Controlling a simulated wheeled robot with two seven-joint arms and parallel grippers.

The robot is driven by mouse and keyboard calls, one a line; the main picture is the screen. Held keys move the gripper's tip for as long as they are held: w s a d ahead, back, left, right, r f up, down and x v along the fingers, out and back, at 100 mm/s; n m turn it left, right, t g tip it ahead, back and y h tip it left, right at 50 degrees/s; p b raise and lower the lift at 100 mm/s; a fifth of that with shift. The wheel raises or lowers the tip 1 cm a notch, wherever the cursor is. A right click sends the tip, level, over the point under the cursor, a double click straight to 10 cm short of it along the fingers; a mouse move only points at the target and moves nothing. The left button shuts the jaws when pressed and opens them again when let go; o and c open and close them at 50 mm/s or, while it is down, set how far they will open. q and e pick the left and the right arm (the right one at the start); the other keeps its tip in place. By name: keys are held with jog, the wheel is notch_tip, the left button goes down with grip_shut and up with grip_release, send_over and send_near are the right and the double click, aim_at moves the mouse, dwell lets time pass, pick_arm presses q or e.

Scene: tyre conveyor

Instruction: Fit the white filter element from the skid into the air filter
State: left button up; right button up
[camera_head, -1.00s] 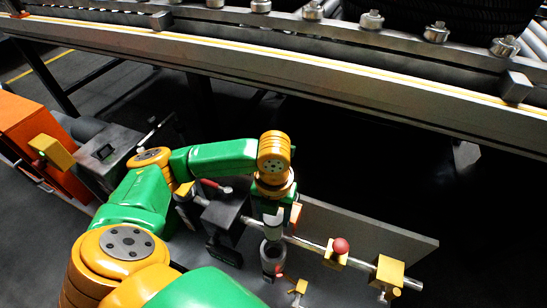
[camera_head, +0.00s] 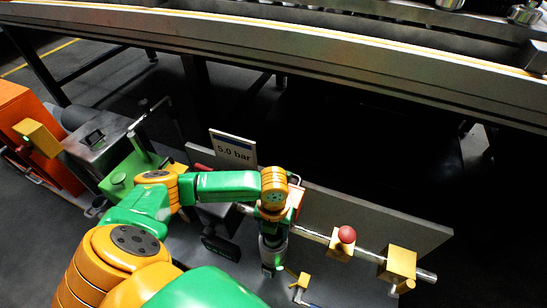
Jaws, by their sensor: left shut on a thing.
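The air filter (camera_head: 272,256) is a grey upright cylinder on the pipe line, right of centre at the bottom. My left gripper (camera_head: 272,233) points down directly over it, with the fingers close to its top. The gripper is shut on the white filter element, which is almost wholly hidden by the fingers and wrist. I cannot tell how deep the element sits in the air filter. My right gripper is not in view.
A pipe carries a yellow block with a red ball knob (camera_head: 347,234) and another yellow block (camera_head: 398,263) to the right. A "5.0 bar" sign (camera_head: 233,148) stands behind my arm. A grey panel (camera_head: 375,225) backs the pipe. The conveyor rail (camera_head: 300,55) crosses above.

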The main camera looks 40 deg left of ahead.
pick_arm(q)
jog(key=shift+f, duration=0.15)
jog(key=o, duration=1.4)
jog(key=shift+c, duration=0.2)
notch_tip(320, 180, up, 12)
jog(key=p, duration=0.5)
jog(key=shift+r+p, duration=0.2)
jog(key=shift+p, duration=0.1)
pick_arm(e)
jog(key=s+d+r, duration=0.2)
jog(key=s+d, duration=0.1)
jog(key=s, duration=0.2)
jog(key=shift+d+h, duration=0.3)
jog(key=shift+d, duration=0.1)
pick_arm(q)
jog(key=shift+d, duration=0.1)
